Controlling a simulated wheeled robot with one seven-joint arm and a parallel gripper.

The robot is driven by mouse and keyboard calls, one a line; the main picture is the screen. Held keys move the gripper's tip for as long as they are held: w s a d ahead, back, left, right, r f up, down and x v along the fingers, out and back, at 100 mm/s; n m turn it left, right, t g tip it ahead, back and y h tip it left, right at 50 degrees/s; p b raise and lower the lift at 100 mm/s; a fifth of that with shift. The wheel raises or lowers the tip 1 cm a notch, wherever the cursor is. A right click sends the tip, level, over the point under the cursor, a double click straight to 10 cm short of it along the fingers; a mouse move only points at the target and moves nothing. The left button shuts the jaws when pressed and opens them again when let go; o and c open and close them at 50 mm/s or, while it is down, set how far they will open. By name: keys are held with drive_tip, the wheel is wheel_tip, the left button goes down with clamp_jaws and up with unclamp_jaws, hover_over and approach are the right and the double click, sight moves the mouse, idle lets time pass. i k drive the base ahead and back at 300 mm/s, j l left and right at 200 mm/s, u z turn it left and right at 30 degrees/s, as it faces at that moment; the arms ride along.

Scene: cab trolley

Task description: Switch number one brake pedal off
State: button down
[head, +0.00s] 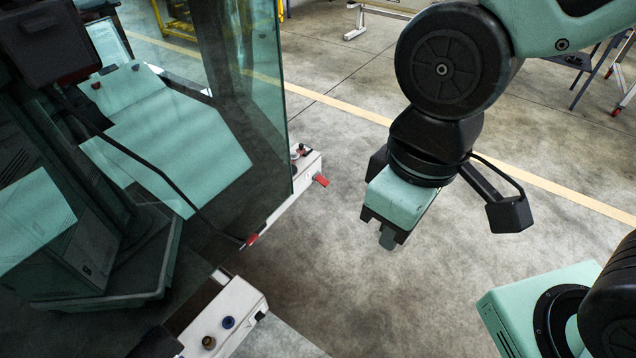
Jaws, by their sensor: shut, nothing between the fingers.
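Two small red pedals stick out from the white trolley under the cab. One red pedal (321,180) is at the end of the farther white beam, and another red pedal (252,240) is nearer, at that beam's closer end. I cannot read any number on them or tell how far either is tilted. My gripper (388,240) hangs pointing down over open floor, to the right of both pedals and apart from them. Its fingers are together and hold nothing.
The cab's glass panel (245,100) stands left of the pedals and rises above them. A nearer white trolley block (232,310) carries a blue and a brown knob. Bare concrete floor (330,270) lies between the trolley and my arm.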

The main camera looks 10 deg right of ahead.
sight(319, 178)
drive_tip(key=i+j+u, duration=0.1)
drive_tip(key=i+j, duration=0.15)
drive_tip(key=i, duration=0.25)
drive_tip(key=i+j+u, duration=0.1)
drive_tip(key=i, duration=0.45)
drive_tip(key=j, duration=0.1)
